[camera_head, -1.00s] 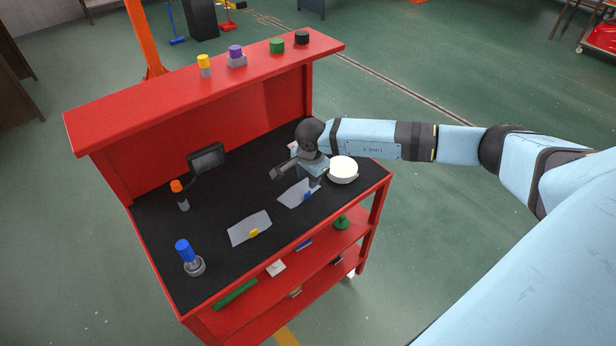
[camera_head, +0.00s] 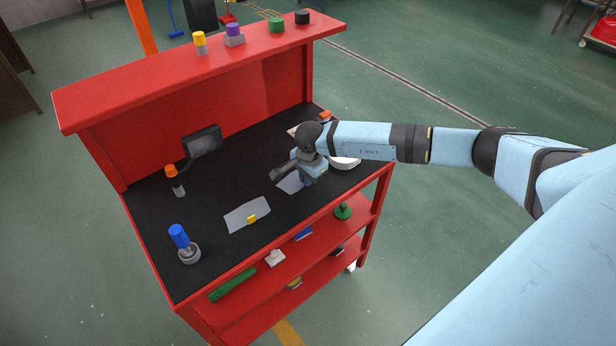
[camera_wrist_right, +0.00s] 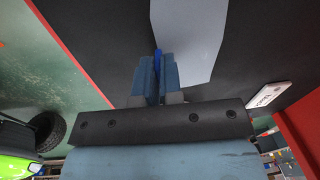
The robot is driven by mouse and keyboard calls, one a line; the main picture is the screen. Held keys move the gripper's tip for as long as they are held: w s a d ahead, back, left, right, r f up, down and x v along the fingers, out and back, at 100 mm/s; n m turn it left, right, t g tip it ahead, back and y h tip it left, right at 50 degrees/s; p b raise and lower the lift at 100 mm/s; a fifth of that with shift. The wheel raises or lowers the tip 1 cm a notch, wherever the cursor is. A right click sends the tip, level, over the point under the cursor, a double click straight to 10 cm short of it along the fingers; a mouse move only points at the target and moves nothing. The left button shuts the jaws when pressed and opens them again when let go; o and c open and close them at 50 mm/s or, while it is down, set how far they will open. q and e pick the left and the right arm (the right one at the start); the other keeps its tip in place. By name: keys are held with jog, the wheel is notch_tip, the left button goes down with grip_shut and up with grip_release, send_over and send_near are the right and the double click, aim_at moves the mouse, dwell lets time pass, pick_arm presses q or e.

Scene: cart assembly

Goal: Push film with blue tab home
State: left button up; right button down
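The grey film with the blue tab (camera_head: 288,184) lies on the black bench top, partly hidden by my right arm. In the right wrist view the grey film (camera_wrist_right: 190,38) stretches away from the fingers, with a bit of its blue tab (camera_wrist_right: 158,55) between them. My right gripper (camera_wrist_right: 157,72) points down at the film's near edge, its blue fingers close together on the tab; in the head view the right gripper (camera_head: 309,182) is at the bench's front edge. My left gripper is not in view.
A second film (camera_head: 243,215) with a yellow tab lies to the left. A blue-topped part (camera_head: 180,240), an orange-topped part (camera_head: 174,179) and a small dark screen (camera_head: 203,141) stand on the bench.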

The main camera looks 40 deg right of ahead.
jog(key=shift+r, duration=0.1)
jog(key=shift+r+p, duration=0.95)
jog(key=shift+r, duration=0.95)
